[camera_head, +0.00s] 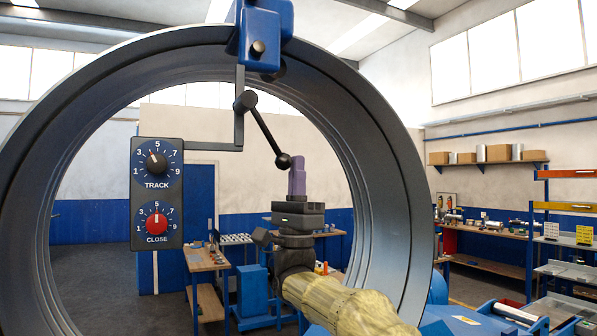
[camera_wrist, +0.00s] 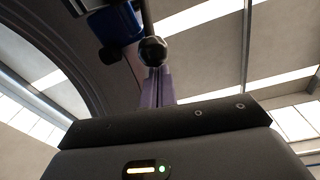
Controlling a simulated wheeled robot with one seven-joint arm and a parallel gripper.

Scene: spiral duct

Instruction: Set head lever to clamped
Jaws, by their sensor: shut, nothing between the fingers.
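The head lever (camera_head: 267,130) is a black rod running from a hub below the blue clamp head (camera_head: 262,36) down and right to a black ball knob (camera_head: 283,161). My gripper (camera_head: 297,162) has purple fingers pointing up, shut and empty, right beside the knob. In the wrist view the ball (camera_wrist: 153,51) sits at the tips of the purple fingers (camera_wrist: 158,82), overlapping them; I cannot tell whether they touch. The blue head (camera_wrist: 114,25) shows behind the ball there. The far side of the lever hub is hidden.
The large grey duct ring (camera_head: 395,190) surrounds the lever and my gripper. A control panel (camera_head: 157,193) with TRACK and CLOSE dials hangs at left on a bracket. Workbenches (camera_head: 206,268) and shelves (camera_head: 487,162) stand well behind. The ring's opening left of my gripper is mostly free.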

